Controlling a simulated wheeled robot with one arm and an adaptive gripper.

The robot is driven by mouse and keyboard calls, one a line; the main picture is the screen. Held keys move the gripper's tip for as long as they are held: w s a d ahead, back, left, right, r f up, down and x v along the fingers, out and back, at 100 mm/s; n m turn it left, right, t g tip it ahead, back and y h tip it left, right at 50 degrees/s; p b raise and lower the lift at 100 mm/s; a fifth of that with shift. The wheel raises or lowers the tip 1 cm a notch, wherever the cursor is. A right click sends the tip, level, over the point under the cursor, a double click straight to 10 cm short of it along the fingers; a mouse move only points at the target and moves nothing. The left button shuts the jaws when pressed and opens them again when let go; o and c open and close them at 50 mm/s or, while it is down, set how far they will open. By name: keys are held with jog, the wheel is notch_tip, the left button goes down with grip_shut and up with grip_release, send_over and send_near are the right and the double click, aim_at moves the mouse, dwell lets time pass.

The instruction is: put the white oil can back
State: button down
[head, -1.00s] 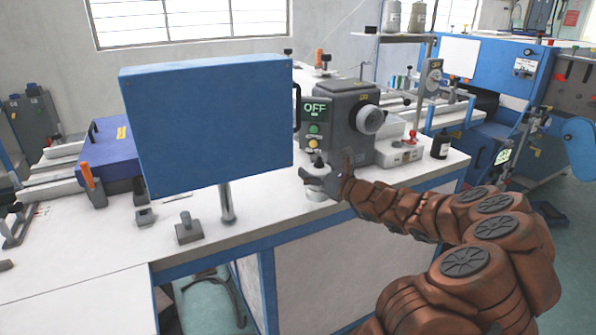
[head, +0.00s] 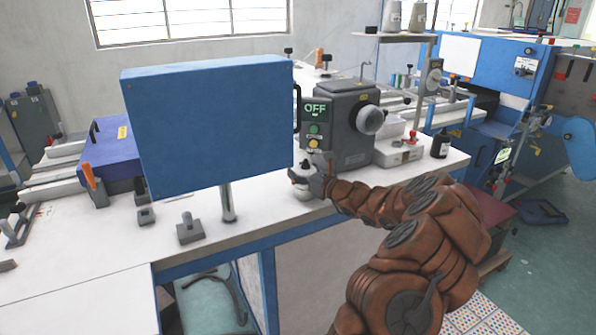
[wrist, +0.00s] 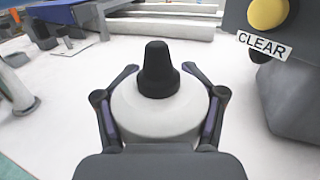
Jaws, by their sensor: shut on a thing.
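The white oil can, a round white body with a black conical nozzle cap, fills the middle of the wrist view (wrist: 157,112). My gripper (wrist: 160,72) has one finger on each side of the can's body and is shut on it. In the head view my gripper (head: 308,178) is at the table's front, before the grey machine, and partly hides the can (head: 302,193). The can looks upright. I cannot tell whether its base touches the table.
A grey machine (head: 350,125) with an OFF display stands behind my gripper. A large blue panel (head: 210,125) on a post stands close at left. A white box (head: 399,153) and a black bottle (head: 440,146) are to the right. The white table (head: 320,210) has free room at its front.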

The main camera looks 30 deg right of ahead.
jog(key=shift+f, duration=0.1)
jog(key=shift+c, duration=0.6)
grip_release()
jog(key=b+v, duration=0.1)
jog(key=v, duration=1.1)
dwell(0.5)
